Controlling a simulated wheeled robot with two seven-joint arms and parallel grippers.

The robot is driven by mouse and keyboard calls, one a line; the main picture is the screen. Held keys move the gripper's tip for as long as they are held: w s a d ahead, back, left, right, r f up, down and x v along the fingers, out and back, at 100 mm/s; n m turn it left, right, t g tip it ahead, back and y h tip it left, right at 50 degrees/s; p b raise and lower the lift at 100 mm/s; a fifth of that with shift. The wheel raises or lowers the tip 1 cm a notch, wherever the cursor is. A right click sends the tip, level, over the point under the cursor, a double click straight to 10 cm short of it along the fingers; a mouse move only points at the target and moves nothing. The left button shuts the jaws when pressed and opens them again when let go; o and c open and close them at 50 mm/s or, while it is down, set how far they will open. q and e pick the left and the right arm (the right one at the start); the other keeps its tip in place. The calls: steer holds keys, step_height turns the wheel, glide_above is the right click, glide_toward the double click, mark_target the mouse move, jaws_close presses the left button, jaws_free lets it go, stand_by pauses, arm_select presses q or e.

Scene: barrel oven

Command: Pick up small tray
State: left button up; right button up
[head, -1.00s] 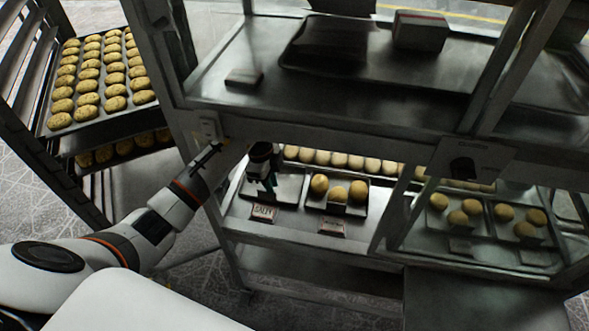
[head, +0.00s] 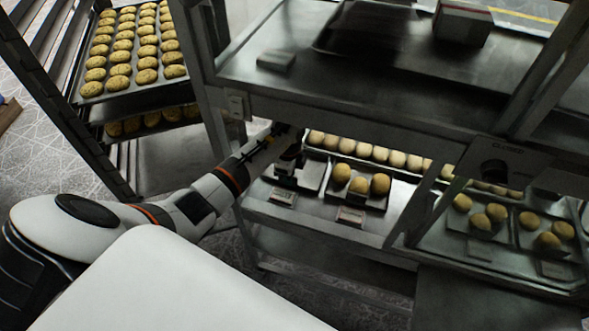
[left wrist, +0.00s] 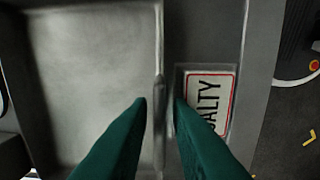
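The small empty dark tray (head: 313,174) lies on the lower shelf of the display case, left of a tray of round buns. In the left wrist view, its bare floor (left wrist: 95,75) fills the left half, with a raised rim tab (left wrist: 159,92) along its edge. My left gripper (head: 287,180) reaches into the case at this tray. In the left wrist view, the green fingers (left wrist: 159,101) straddle the rim tab, with a visible gap on each side. The gripper looks open. My right gripper is out of view.
A "SALTY" label (left wrist: 209,103) stands close beside the tray's edge; it also shows in the head view (head: 283,197). The bun tray (head: 352,199) is just right. The case's upper shelf (head: 300,85) hangs above my arm. A cookie rack (head: 88,103) stands left.

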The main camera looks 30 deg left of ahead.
arm_select(q)
steer(key=shift+f, duration=0.75)
jaws_close()
steer(key=shift+r, duration=0.1)
